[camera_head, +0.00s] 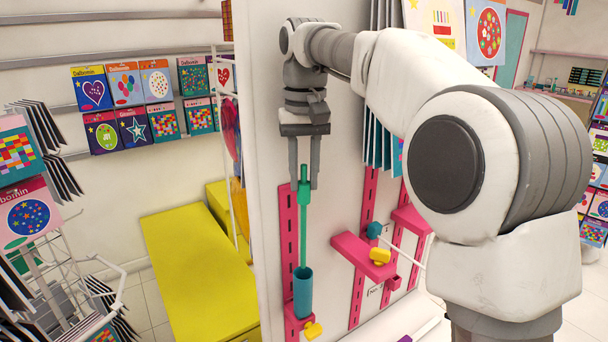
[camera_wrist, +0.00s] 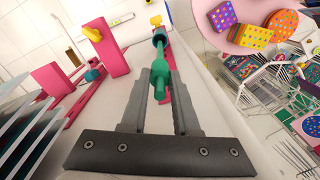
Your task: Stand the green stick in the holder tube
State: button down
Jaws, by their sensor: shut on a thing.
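The green stick (camera_head: 303,230) hangs upright below my gripper (camera_head: 304,183), whose two fingers are shut on its thicker top part. The holder tube (camera_head: 303,294) is a blue-teal cylinder on a pink bracket low on the white panel. The stick's lower end meets the tube's mouth and appears to be inside it; the depth is hidden by the tube wall. In the wrist view, the green stick (camera_wrist: 161,72) lies between the fingertips of my gripper (camera_wrist: 160,88), and the tube (camera_wrist: 159,36) is beyond it, in line.
A yellow knob (camera_head: 313,330) sits beside the tube's base. A yellow bench (camera_head: 195,265) is to the left.

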aim_at(304, 202)
jog(key=shift+f, duration=0.15)
jog(key=shift+f+b, duration=0.4)
jog(key=shift+f, duration=0.65)
dwell(0.7)
jog(key=shift+f, duration=0.5)
dwell(0.9)
jog(key=shift+f, duration=0.85)
dwell(0.8)
jog(key=shift+f+b, duration=0.4)
jog(key=shift+f, duration=0.3)
dwell(0.8)
